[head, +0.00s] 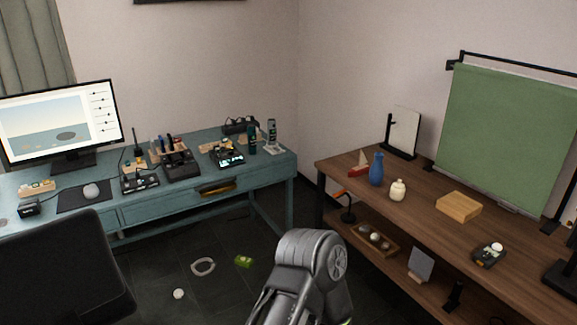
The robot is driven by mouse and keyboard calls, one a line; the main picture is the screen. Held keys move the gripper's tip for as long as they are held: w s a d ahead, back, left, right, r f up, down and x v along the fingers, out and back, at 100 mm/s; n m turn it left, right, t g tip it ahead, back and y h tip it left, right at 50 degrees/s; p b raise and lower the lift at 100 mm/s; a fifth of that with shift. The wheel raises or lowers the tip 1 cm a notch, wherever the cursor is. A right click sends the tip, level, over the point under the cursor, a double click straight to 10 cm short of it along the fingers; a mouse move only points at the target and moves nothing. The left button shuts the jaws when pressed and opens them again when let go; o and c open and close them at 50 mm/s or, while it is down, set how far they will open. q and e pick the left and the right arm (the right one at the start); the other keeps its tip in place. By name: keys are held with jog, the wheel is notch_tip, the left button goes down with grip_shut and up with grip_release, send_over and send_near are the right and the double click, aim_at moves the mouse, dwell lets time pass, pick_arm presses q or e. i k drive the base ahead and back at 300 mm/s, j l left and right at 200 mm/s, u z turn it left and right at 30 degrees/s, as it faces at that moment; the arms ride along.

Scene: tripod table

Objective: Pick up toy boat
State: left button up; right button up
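The toy boat (361,164) is small, with a red hull and a pale sail. It stands upright near the far left corner of the brown wooden table (440,235), just left of a blue vase (376,169). One of my dark grey arm links rises from the bottom centre of the head view, well short of the boat. Neither of my grippers shows in the frame.
A cream jar (397,190), a wooden block (459,206) and a mirror-like panel (402,131) stand on the same table. A green backdrop (505,140) is behind it. The teal desk (150,208) stands left. Small items, including a white ball (179,293), lie on the floor.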

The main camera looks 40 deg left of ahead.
aim_at(363, 168)
jog(key=u, duration=1.05)
jog(key=i+j+z, duration=0.1)
jog(key=z, duration=0.35)
jog(key=i+j+z, duration=0.15)
jog(key=z, duration=0.3)
jog(key=j+z, duration=0.15)
jog(key=z, duration=0.35)
jog(key=i+j+z, duration=0.25)
jog(key=j, duration=0.65)
jog(key=i+j+z, duration=0.1)
jog(key=j+z, duration=0.2)
jog(key=j, duration=0.6)
jog(key=j+z, duration=0.25)
jog(key=j, duration=1.95)
